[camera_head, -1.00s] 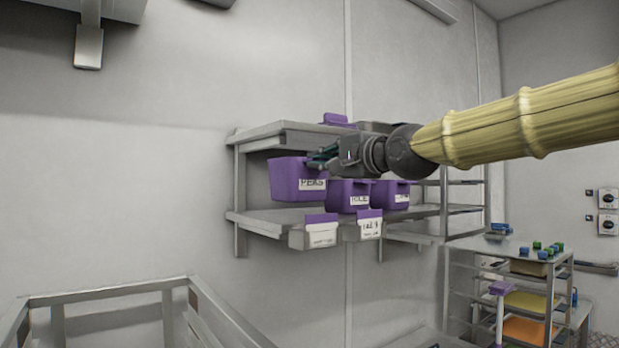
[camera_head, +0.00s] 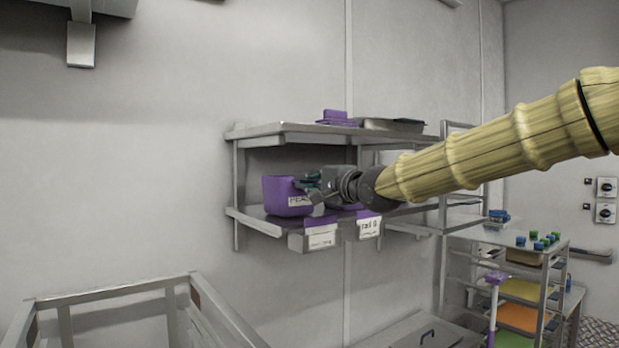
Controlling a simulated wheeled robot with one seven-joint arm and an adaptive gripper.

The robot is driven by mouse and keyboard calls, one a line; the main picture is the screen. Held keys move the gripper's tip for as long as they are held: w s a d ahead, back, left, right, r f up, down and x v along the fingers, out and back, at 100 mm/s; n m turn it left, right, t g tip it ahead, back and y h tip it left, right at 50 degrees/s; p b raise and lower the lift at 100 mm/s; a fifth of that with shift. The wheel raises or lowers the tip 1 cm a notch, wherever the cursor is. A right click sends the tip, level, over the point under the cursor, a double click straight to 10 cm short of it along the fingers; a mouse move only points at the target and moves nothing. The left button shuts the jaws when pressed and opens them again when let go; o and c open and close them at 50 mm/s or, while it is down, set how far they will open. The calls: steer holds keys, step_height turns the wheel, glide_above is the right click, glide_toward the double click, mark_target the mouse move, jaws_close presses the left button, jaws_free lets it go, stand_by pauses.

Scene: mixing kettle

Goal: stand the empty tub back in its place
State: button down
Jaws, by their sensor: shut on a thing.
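The purple tub with a white label that seems to read "PEAS" (camera_head: 282,192) is at the left end of the lower shelf (camera_head: 262,221). It is upright, and its base is at the level of the shelf surface. I cannot tell whether it rests on the shelf or hangs just above it. My gripper (camera_head: 308,184) is shut on the tub's right upper side. The gripper hides part of the label and rim. The inside of the tub is not visible.
Two labelled holders (camera_head: 321,234) (camera_head: 369,226) hang at the shelf's front edge. The upper shelf (camera_head: 287,133) is close above the tub. A metal frame (camera_head: 110,290) stands at the lower left.

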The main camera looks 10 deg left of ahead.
steer(key=shift+d, duration=0.15)
steer(key=shift+f, duration=0.2)
steer(key=c, duration=1.6)
jaws_free()
steer(key=shift+r, duration=0.15)
steer(key=shift+s+d+b, duration=0.35)
steer(key=shift+s+b, duration=0.05)
steer(key=shift+b, duration=0.05)
steer(key=b+v, duration=0.4)
steer(key=v, duration=0.7)
steer(key=shift+a, duration=0.1)
